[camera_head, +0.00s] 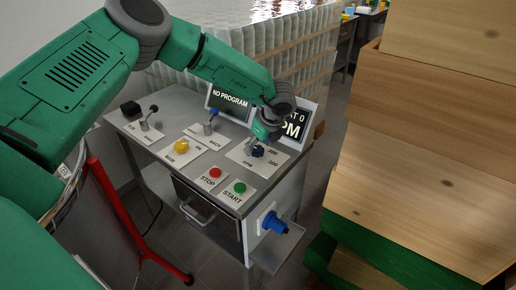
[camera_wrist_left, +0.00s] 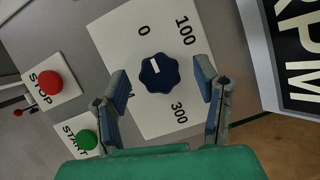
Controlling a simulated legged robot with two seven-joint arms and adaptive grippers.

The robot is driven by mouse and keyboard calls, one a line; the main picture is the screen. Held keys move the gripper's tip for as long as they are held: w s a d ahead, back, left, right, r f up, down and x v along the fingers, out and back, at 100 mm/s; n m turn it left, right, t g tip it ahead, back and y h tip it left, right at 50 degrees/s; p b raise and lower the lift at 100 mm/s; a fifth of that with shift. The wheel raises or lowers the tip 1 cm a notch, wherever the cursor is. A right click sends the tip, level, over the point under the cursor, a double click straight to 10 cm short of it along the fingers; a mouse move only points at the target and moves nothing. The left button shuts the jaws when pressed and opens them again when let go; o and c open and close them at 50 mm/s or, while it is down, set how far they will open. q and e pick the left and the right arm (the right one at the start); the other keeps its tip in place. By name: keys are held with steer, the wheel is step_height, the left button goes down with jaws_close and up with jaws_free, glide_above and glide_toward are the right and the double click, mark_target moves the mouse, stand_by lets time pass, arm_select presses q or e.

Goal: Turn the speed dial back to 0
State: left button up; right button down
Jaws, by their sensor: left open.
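The speed dial (camera_wrist_left: 159,73) is a dark blue scalloped knob on a white plate (camera_wrist_left: 120,45) marked 0, 100 and 300. Its white mark points up and left in the left wrist view, roughly toward the 0. In the head view the dial (camera_head: 257,151) sits at the panel's right side, just below my left gripper (camera_head: 264,140). My left gripper (camera_wrist_left: 161,77) is open, with one finger on each side of the dial, apart from it in the picture. Whether a fingertip touches it, I cannot tell. My right gripper is not in view.
A red STOP button (camera_head: 215,172) and green START button (camera_head: 240,187) sit in front of the dial. A yellow knob (camera_head: 181,147) and levers are further left. A screen (camera_head: 229,102) reads NO PROGRAM; another (camera_head: 295,125), partly hidden, ends in "T 0" and "PM". Wooden crates (camera_head: 440,140) stand right.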

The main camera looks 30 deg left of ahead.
arm_select(q)
steer(key=v, duration=1)
steer(key=shift+d, duration=0.15)
